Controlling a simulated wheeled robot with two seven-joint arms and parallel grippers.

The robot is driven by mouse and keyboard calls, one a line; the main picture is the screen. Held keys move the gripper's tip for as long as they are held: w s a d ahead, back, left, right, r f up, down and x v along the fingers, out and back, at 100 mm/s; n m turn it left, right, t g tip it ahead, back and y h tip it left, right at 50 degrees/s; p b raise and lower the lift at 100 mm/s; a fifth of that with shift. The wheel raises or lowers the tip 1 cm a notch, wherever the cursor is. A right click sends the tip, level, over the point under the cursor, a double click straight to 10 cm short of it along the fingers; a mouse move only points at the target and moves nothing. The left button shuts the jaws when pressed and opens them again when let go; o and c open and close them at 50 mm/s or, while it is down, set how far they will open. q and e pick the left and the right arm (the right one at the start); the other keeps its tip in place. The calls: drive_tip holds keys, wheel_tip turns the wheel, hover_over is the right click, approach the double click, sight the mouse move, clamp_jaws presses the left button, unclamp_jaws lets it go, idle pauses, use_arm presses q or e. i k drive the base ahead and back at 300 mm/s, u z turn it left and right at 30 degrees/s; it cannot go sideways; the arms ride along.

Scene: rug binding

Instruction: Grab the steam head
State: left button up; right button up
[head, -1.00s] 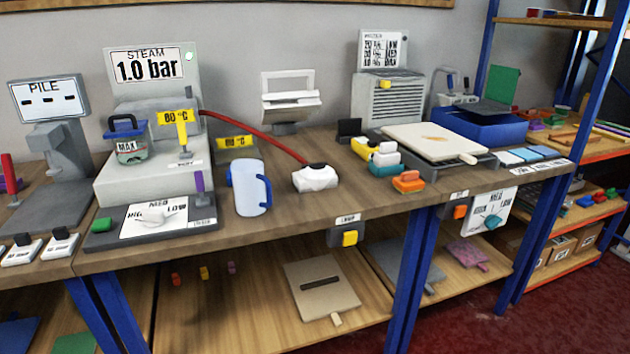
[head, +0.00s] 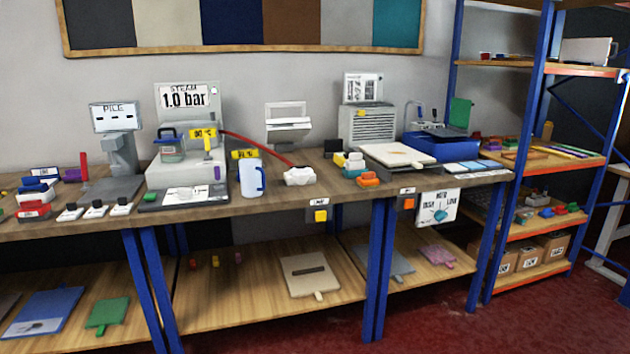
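The steam head (head: 300,176) is a small white block with a dark top part, resting on the wooden bench top near its front edge. A red hose (head: 255,147) runs from it up to the grey steam unit (head: 186,174), whose sign reads 1.0 bar. A white jug with a blue handle (head: 250,178) stands to the left of the steam head. Neither of my grippers shows in the head view.
Coloured blocks (head: 367,179) and a pale board (head: 399,155) lie to the right of the steam head. A yellow-button switch (head: 320,215) hangs below the bench edge. A shelf rack (head: 540,160) stands at the right. Red floor (head: 420,325) in front is clear.

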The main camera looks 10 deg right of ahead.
sight(289, 181)
drive_tip(key=z, duration=0.4)
drive_tip(key=i, duration=1.7)
drive_tip(key=u, duration=0.85)
